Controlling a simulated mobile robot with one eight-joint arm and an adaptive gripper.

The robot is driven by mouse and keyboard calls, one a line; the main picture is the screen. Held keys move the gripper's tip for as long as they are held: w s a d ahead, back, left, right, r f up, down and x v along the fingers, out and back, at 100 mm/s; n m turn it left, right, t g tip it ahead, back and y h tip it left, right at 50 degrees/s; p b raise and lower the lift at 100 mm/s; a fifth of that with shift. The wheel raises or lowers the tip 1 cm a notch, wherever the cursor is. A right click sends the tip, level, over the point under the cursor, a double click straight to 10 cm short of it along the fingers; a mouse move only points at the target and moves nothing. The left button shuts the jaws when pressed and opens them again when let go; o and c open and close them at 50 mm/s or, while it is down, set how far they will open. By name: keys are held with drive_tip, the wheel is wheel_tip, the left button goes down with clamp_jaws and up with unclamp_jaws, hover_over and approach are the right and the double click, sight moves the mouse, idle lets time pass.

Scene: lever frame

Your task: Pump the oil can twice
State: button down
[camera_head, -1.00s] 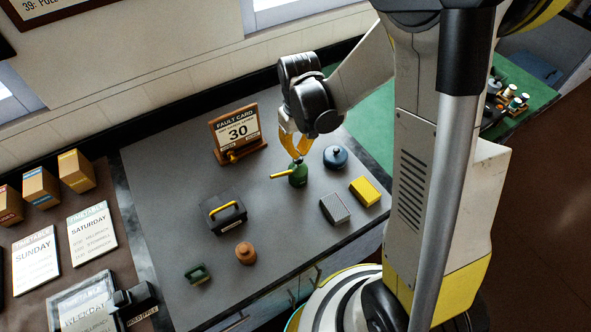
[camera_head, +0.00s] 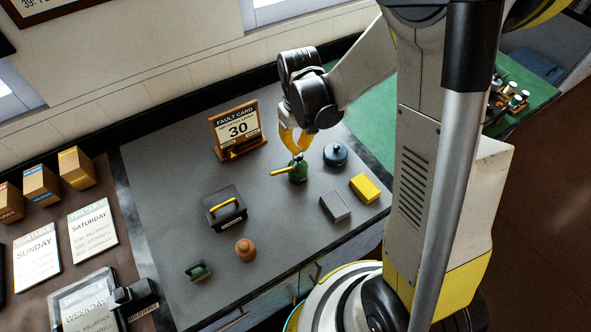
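The green oil can (camera_head: 298,174) with a yellow spout or lever pointing left stands upright on the grey worktop (camera_head: 180,170). My gripper (camera_head: 297,151) has yellow fingers and points down right above the can's top. The fingertips are at or just over the top of the can. A gap shows between the fingers higher up, but their tips are too small to tell whether they are shut on anything.
A fault card stand (camera_head: 237,132) reading 30 is behind the can. A blue round pot (camera_head: 335,154), a yellow block (camera_head: 364,187) and a grey block (camera_head: 335,206) are to its right. A black box (camera_head: 224,208) and a brown jar (camera_head: 245,250) are to the left and front.

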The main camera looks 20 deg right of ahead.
sight(298, 156)
drive_tip(key=shift+f+b, duration=1.9)
drive_tip(key=shift+f, duration=0.3)
drive_tip(key=shift+r, duration=0.15)
drive_tip(key=shift+r+p, duration=1.6)
drive_tip(key=shift+r, duration=0.7)
wheel_tip(298, 156, up, 6)
drive_tip(key=p, duration=0.4)
drive_tip(key=shift+s+b, duration=0.1)
drive_tip(key=shift+b, duration=0.25)
